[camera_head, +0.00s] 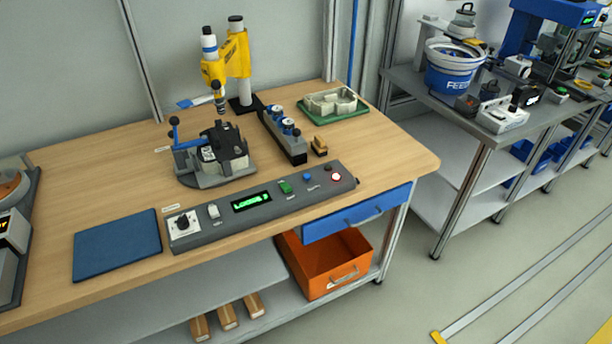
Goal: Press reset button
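A long grey control panel (230,222) lies along the front edge of the wooden workbench. It carries a dark rotary knob (182,224) at its left end, a white switch (213,211), a lit green display (251,201), a green button or rocker (285,187), a small blue button (307,176), a small dark part (328,168) and a red-and-white round button (336,177) near the right end. The labels are too small to read, so I cannot tell which is the reset button. Neither of my grippers is in view.
Behind the panel stand a clamping fixture (214,158), a yellow press (236,55) and a grey block with blue-topped parts (284,138). A blue mat (117,246) lies left of the panel. A blue drawer (355,214) and orange bin (325,263) are below.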

